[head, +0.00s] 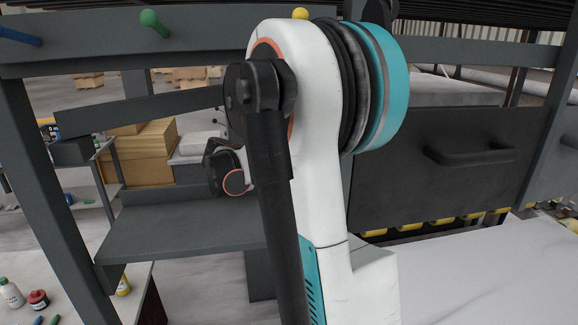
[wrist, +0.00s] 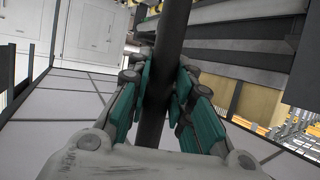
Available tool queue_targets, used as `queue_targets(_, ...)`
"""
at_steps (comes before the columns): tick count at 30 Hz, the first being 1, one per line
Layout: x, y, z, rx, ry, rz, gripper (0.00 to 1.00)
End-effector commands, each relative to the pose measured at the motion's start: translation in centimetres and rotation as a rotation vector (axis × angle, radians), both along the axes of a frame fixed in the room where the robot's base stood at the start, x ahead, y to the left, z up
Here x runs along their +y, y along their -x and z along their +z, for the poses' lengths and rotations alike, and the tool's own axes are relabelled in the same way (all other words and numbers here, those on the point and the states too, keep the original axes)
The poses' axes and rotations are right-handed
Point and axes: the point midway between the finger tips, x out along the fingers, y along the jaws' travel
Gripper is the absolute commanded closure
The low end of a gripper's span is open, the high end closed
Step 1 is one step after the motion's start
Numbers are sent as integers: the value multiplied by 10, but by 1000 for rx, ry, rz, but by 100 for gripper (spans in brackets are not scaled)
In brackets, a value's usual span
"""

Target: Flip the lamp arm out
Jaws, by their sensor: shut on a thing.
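In the wrist view my gripper (wrist: 158,95) has its teal-padded fingers closed on both sides of a dark bar, which I take to be the lamp arm (wrist: 174,30). The bar runs lengthwise through the view, between the fingers and out past their tips. Its lower end is hidden behind the gripper's pale body. In the head view my white and teal arm fills the middle, and the grip itself is hidden or too unclear to make out. No lamp head can be made out in either view.
A dark frame post (head: 60,190) and a dark shelf (head: 180,228) stand at the left. A dark drawer front with a handle (head: 470,157) is at the right, above a pale slab (head: 470,270). Small bottles (head: 12,292) stand at lower left. Cardboard boxes (head: 145,150) sit behind.

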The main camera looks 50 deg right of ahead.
Motion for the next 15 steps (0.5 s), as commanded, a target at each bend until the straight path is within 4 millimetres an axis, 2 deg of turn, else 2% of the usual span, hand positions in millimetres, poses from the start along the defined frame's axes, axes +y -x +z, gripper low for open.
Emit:
queue_targets(2, 0, 0, 0, 0, 1, 0, 100)
queue_targets(3, 0, 0, 0, 0, 1, 0, 73)
queue_targets(5, 0, 0, 0, 0, 1, 0, 59)
queue_targets(15, 0, -1, 0, 1, 0, 1, 59)
